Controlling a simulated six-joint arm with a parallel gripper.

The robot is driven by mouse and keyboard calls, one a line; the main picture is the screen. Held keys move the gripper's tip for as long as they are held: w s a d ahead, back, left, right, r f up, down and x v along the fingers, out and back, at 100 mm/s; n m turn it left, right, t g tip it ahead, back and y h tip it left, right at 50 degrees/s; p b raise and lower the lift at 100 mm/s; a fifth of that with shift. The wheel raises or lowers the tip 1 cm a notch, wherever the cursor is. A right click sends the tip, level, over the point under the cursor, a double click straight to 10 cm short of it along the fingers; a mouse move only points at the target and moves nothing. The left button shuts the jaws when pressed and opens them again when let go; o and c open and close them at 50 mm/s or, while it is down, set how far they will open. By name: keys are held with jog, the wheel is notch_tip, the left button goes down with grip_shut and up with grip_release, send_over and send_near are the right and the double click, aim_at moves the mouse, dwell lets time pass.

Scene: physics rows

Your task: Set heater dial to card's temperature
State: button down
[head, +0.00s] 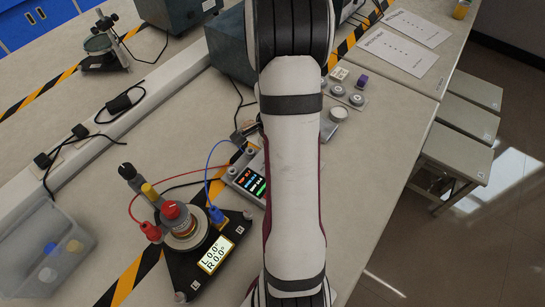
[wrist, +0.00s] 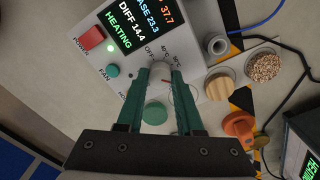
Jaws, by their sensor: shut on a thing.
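The heater's control box (wrist: 200,18) fills the top of the wrist view. Its display (wrist: 135,22) shows 37.7, BASE 23.3, DIFF 14.4 and HEATING. My gripper (wrist: 160,74) is shut on the heater dial (wrist: 160,70), a small grey knob mostly covered by the green fingers. OFF and temperature marks, one reading 40°C, stand around it; where its pointer sits is not clear. In the head view, the control box (head: 244,180) is partly behind my arm, which hides the gripper and dial. No temperature card can be read; two printed sheets (head: 398,55) lie at the back right.
A red power switch (wrist: 92,38) and green fan button (wrist: 112,71) are near the dial. Wooden (wrist: 223,87) and speckled (wrist: 263,66) discs lie beside the box. Bench right of my arm is mostly clear.

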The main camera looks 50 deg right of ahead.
jog(key=c, duration=0.5)
grip_release()
jog(key=shift+c, duration=0.2)
notch_tip(320, 180, up, 16)
